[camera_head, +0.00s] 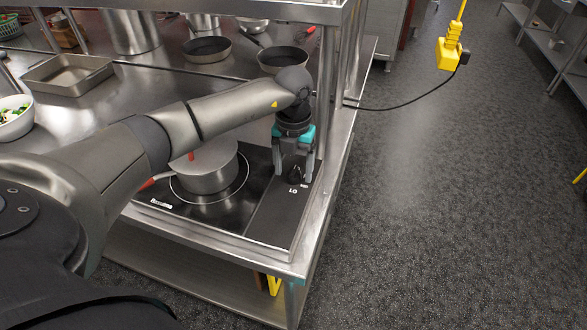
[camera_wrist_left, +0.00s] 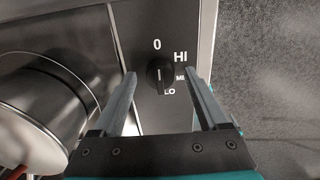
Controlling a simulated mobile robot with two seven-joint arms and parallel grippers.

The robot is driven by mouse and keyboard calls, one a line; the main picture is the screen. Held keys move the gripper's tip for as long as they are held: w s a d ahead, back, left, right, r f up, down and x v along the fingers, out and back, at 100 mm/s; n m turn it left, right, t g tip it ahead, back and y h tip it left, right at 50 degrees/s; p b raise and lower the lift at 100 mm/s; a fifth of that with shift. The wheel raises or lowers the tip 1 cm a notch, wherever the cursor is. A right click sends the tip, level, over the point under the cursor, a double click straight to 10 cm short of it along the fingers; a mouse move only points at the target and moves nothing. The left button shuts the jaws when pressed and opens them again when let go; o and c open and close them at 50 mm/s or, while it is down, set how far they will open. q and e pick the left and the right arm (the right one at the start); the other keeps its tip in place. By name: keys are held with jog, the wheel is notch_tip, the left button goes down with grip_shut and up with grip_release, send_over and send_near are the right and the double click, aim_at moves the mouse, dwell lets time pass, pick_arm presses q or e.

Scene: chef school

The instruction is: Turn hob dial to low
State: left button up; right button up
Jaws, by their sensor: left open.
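The black hob dial (camera_wrist_left: 160,76) sits on the dark control panel, with the labels 0, HI, ME and LO printed around it. A pale line on its face runs roughly up and down in the left wrist view; I cannot tell which end is the pointer. My left gripper (camera_head: 293,175) points down over the panel, open. In the left wrist view its two fingers stand on either side of the dial, with a gap on both sides. The dial also shows between the fingers in the head view (camera_head: 296,171). My right gripper is not in view.
A lidded pot (camera_head: 205,170) with a red handle stands on the black hob (camera_head: 160,212), left of the gripper. A steel post (camera_head: 328,95) rises close behind the gripper. Two pans (camera_head: 207,49) and a tray (camera_head: 68,75) lie farther back. Open floor is on the right.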

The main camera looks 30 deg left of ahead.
pick_arm(q)
jog(key=shift+f, duration=0.15)
jog(key=shift+c, duration=0.4)
grip_shut()
